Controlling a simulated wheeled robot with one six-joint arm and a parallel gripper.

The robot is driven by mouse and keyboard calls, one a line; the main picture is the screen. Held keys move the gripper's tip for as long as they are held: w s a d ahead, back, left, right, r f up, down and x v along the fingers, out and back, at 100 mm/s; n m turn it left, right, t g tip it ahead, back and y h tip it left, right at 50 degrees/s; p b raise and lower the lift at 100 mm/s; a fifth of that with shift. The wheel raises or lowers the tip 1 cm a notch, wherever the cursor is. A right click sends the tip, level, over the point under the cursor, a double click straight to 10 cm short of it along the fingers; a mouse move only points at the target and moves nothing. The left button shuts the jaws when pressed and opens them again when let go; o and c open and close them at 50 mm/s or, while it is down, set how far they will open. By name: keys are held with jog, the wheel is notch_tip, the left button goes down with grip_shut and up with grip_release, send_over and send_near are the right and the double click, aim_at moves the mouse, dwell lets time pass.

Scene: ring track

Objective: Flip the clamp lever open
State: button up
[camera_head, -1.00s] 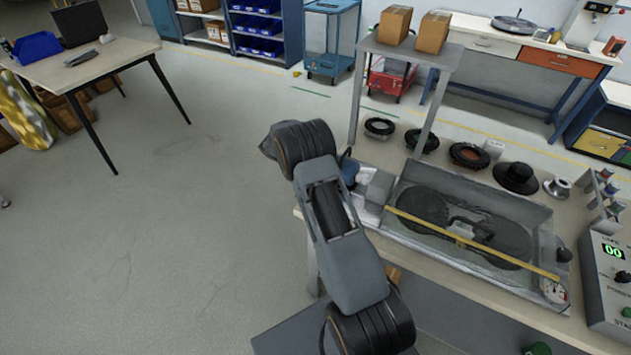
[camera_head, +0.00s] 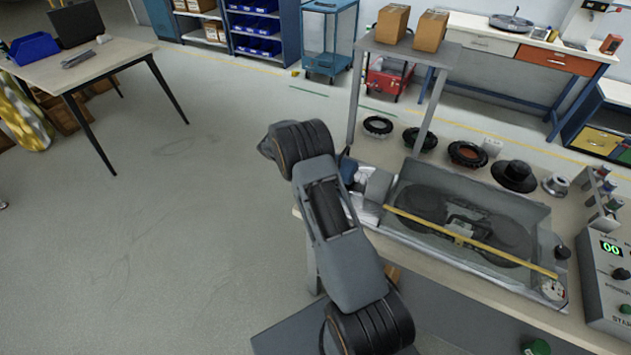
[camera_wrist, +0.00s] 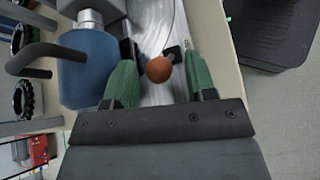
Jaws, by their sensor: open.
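In the wrist view an orange-red ball knob (camera_wrist: 159,69), on a thin rod that runs up the picture, shows between the two green fingers of my gripper (camera_wrist: 159,60). I take it for the clamp lever's end. The fingers are apart, one on each side of the knob, with a visible gap on both sides. How far the knob lies beyond the fingertips is hard to tell. In the head view my arm hides the gripper and knob, near the left end of the grey tray (camera_head: 545,232).
A blue cylinder (camera_wrist: 90,70) stands close left of my fingers in the wrist view. A yellow bar (camera_head: 420,222) crosses the tray on the bench. Black rings, including one (camera_head: 467,153), lie behind it. A control box (camera_head: 608,285) stands right. Floor left of my arm is clear.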

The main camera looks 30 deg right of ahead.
jog(key=shift+w+a+r, duration=0.2)
jog(key=shift+w+a, duration=0.05)
jog(key=shift+w, duration=0.15)
jog(key=p+v, duration=0.9)
jog(key=v, duration=0.3)
jog(key=shift+a+r, duration=0.15)
jog(key=shift+r, duration=0.2)
jog(key=shift+w+p, duration=0.2)
jog(key=shift+p, duration=0.1)
jog(key=shift+w+f, duration=0.1)
jog(key=shift+f, duration=0.1)
